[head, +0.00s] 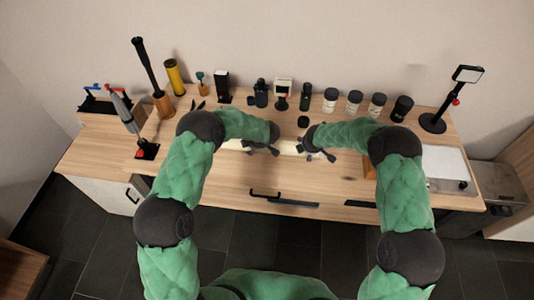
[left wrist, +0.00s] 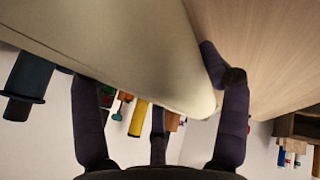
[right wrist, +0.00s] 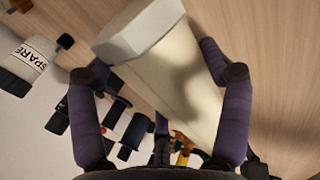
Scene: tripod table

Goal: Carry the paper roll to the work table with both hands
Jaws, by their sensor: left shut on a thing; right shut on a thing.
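The paper roll (head: 286,147) is a long pale cylinder lying crosswise over the wooden work table (head: 240,180), near its middle. My left gripper (head: 262,149) is shut on the roll's left part, and my right gripper (head: 318,152) is shut on its right part. In the left wrist view the roll (left wrist: 120,45) runs between the dark fingers, its rounded end at the lower right. In the right wrist view the roll (right wrist: 175,75) passes between the fingers, with a pale faceted end at the top. Whether the roll touches the tabletop is unclear. My arms hide parts of it.
Several bottles and jars (head: 354,101) line the table's back edge. A yellow cylinder (head: 174,77) and a dark baton in a wooden holder (head: 161,104) stand back left. A black stand (head: 433,122) and a white tray (head: 446,165) are at right.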

